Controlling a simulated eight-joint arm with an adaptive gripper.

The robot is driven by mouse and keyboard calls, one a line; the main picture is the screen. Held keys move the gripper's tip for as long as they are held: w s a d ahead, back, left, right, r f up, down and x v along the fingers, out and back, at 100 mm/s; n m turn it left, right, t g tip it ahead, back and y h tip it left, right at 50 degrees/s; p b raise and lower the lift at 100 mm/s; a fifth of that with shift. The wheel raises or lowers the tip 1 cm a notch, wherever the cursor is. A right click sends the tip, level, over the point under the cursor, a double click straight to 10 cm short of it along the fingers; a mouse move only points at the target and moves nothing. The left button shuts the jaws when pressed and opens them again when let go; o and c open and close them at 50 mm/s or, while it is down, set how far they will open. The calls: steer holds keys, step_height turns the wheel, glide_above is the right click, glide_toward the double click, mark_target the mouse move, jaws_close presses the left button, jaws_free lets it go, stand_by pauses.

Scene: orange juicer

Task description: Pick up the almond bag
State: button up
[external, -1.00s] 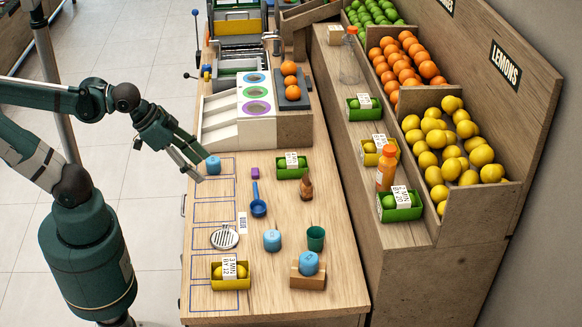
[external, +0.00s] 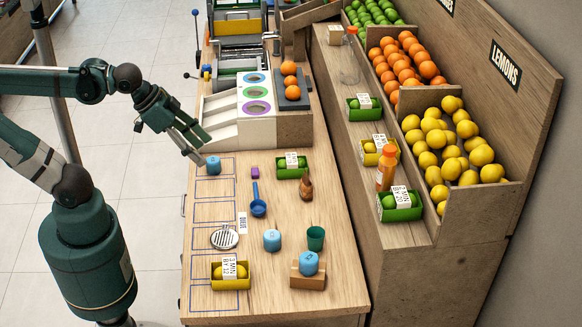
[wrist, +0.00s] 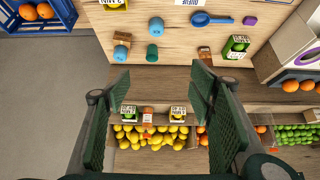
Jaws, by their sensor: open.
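No bag clearly marked as almonds shows. A small brown container (external: 306,186) stands on the right half of the counter, below a green box; it also shows in the wrist view (wrist: 205,51). I cannot tell whether it is the almond bag. My gripper (external: 202,151) is above the counter's left edge, close to the blue cup (external: 213,166), far left of the brown container. In the wrist view its two fingers (wrist: 160,80) are spread wide with nothing between them.
The counter (external: 270,290) carries a green box (external: 291,168), blue spoon (external: 258,205), round strainer (external: 224,238), green cup (external: 315,238) and yellow box (external: 230,275). A shelf with boxes and an orange bottle (external: 386,170) runs along the right, before the lemon bin (external: 460,150).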

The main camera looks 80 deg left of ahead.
steer(key=w+a+r+n+g, duration=0.1)
steer(key=w+a+r, duration=0.1)
steer(key=w+a, duration=0.5)
steer(key=w+a+r+g, duration=0.1)
steer(key=w+a+r, duration=0.15)
steer(key=w, duration=0.85)
steer(key=g, duration=0.2)
glide_above(306, 173)
step_height(306, 173, down, 5)
steer(key=shift+n+y, duration=0.3)
steer(key=shift+n, duration=0.1)
step_height(306, 173, down, 28)
steer(key=shift+s+d+r, duration=0.1)
steer(key=shift+r, duration=0.15)
steer(key=shift+f, duration=0.55)
steer(key=shift+x, duration=1.3)
